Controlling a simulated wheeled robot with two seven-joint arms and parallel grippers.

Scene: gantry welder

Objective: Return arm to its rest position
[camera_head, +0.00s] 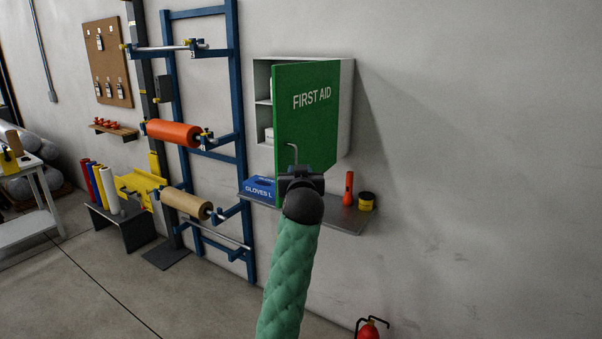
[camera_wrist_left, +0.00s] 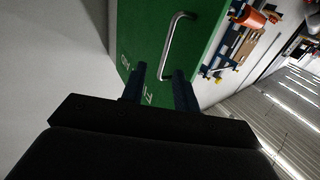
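My left gripper (camera_head: 301,172) is in front of the first aid cabinet's green door. In the left wrist view its two fingers (camera_wrist_left: 159,76) stand apart with nothing between them. The green door (camera_head: 309,105) stands open, swung out from the white cabinet (camera_head: 345,105) on the wall. My left arm, in a green padded sleeve, comes up from the bottom. My right gripper is not in view.
A grey wall shelf (camera_head: 340,218) below the cabinet holds a blue glove box (camera_head: 259,189), a red flashlight (camera_head: 349,188) and a yellow-black roll (camera_head: 366,201). A blue roll rack (camera_head: 240,150) stands left. A red extinguisher (camera_head: 369,330) is at lower right.

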